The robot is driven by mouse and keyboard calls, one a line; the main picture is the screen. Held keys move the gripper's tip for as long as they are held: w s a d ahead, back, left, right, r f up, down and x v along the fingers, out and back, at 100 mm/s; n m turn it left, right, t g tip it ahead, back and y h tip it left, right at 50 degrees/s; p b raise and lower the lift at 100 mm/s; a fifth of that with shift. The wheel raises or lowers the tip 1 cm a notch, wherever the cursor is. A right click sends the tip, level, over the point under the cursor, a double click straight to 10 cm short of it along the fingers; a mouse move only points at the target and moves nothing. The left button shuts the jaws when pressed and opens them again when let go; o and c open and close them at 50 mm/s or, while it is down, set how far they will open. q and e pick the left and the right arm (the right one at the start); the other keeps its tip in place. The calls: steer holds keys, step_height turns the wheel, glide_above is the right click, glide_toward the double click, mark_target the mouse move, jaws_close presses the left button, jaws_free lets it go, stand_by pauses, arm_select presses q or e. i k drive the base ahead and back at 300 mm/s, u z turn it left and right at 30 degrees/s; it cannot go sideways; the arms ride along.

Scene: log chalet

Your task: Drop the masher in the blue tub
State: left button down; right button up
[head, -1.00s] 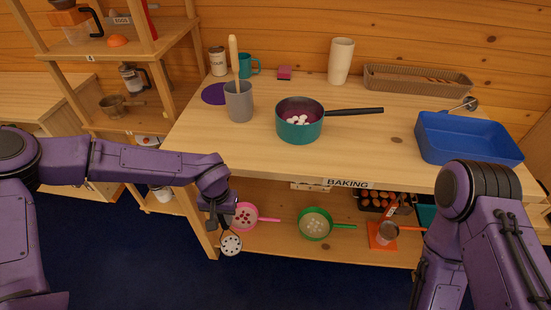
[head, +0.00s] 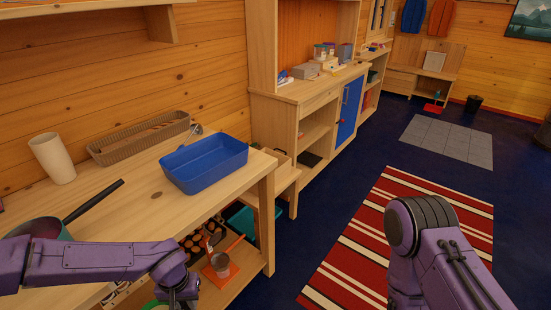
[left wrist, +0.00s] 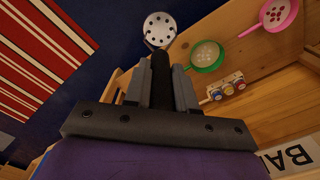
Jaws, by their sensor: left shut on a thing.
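The masher (left wrist: 159,28) has a round, pale head with holes and a dark handle. My left gripper (left wrist: 161,84) is shut on the handle, with the masher's head beyond the fingertips. In the head view the left gripper (head: 182,297) is at the bottom edge, in front of the table's front edge and lower than its top; the masher is out of frame there. The blue tub (head: 205,168) is a rectangular open tub on the table's right end, up and to the right of that gripper. Its visible inside looks empty. My right gripper is out of view.
On the table (head: 128,203) are a dark-handled pot (head: 40,228), a white cup (head: 52,158) and a wicker basket (head: 140,138). The lower shelf holds a muffin tin and an orange item (head: 222,265). Open floor with a striped rug (head: 345,265) lies right.

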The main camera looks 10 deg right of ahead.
mark_target(204, 170)
steer(key=z, duration=1.4)
steer(key=i, duration=2.85)
steer(key=u, duration=2.45)
